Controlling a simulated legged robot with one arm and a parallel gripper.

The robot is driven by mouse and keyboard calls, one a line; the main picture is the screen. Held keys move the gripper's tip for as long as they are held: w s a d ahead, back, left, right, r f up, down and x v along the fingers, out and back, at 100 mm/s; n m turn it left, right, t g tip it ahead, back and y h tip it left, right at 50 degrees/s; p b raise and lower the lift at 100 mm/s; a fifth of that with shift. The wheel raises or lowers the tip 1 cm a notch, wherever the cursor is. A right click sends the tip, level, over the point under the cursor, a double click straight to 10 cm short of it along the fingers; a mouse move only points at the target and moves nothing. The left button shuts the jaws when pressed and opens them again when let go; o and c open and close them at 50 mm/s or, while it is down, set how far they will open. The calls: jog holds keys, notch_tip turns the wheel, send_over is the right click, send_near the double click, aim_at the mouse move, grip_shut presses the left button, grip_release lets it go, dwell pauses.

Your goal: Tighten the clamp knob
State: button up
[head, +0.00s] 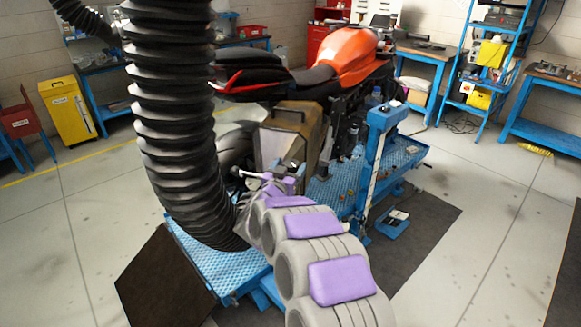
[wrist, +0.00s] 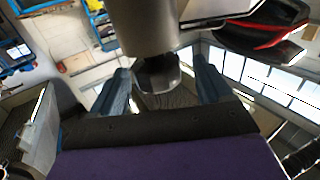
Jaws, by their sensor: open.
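My gripper (wrist: 161,68) is open in the wrist view, with one blue finger on each side. A grey cylinder (wrist: 148,28) with a dark rounded end (wrist: 158,74) lies in line with the gap. The dark end shows between the fingers, with space on both sides. I cannot tell whether it is the clamp knob or whether it is within reach. In the head view my arm reaches forward to the rear of the orange motorcycle (head: 355,55), beside a black ribbed hose (head: 172,100). My gripper and any knob there are too small and cluttered to make out.
The motorcycle stands on a blue lift table (head: 335,190) with a blue upright post (head: 375,155). The thick hose hangs close to my arm's left. A dark brown panel (head: 165,280) lies at the lower left. Open floor (head: 480,200) is at the right.

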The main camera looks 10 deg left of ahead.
jog(key=shift+x, duration=0.85)
jog(key=shift+r, duration=0.1)
jog(key=shift+c, duration=0.3)
jog(key=c, duration=0.9)
jog(key=shift+r+p, duration=0.15)
jog(key=shift+p, duration=0.2)
jog(key=h+p, duration=0.1)
jog(key=p, duration=0.2)
jog(key=shift+r+m, duration=0.15)
jog(key=shift+m, duration=0.15)
jog(key=shift+h+p, duration=0.3)
jog(key=shift+p, duration=0.05)
jog(key=shift+f, duration=0.25)
